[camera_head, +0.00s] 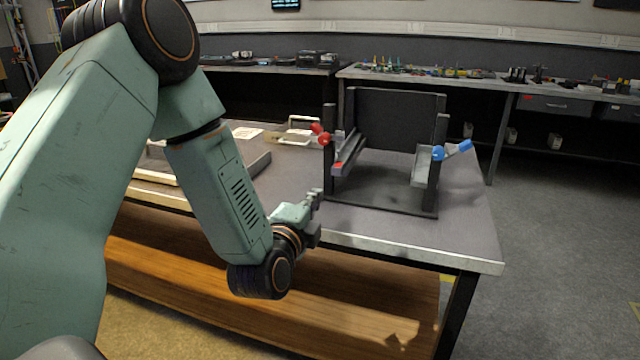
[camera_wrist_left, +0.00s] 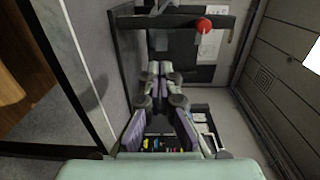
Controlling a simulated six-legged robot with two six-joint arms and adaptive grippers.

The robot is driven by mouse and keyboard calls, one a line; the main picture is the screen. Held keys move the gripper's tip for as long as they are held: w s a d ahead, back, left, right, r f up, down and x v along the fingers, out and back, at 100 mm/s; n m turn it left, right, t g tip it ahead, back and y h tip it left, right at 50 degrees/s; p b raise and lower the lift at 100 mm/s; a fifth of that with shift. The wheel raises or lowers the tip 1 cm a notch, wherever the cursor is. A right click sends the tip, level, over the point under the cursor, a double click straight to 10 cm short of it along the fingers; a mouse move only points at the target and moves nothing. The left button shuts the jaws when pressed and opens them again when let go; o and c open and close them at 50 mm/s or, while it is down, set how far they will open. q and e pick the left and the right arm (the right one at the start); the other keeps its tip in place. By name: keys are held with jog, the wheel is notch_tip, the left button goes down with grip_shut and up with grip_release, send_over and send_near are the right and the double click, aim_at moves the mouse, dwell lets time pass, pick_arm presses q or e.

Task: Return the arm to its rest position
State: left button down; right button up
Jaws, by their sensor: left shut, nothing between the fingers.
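My left arm comes in from the left in the head view, and its gripper (camera_head: 315,198) is at the front edge of the table, just left of the dark stand. The gripper is shut and empty. In the left wrist view the gripper (camera_wrist_left: 160,70) shows with its fingertips together, and nothing is held between them. My right gripper does not show in either view.
A dark stand (camera_head: 395,120) with a red-handled and a blue-handled clamp is on the grey table (camera_head: 465,235). A grey tray (camera_head: 258,163) lies left of it. Benches with tools (camera_head: 430,72) line the back wall. The floor at right (camera_head: 560,240) is clear.

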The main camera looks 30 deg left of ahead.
pick_arm(q)
jog(key=s+d+f+n+g+h+p, duration=0.1)
jog(key=s+d+f+n+g+h, duration=0.1)
jog(key=s+d+f+n+g, duration=0.35)
jog(key=s+d+f+n+g+h, duration=0.2)
jog(key=s+f+n, duration=0.45)
jog(key=f, duration=0.35)
jog(key=s+d+f+n+g+p, duration=0.1)
jog(key=s+f+g, duration=0.4)
jog(key=s, duration=0.7)
jog(key=s+d+f+n+g+p, duration=0.1)
jog(key=s+f+g, duration=0.4)
jog(key=s, duration=0.8)
notch_tip(320, 180, down, 3)
jog(key=shift+d+r+n, duration=0.1)
jog(key=shift+d+n, duration=0.65)
jog(key=shift+n, duration=0.15)
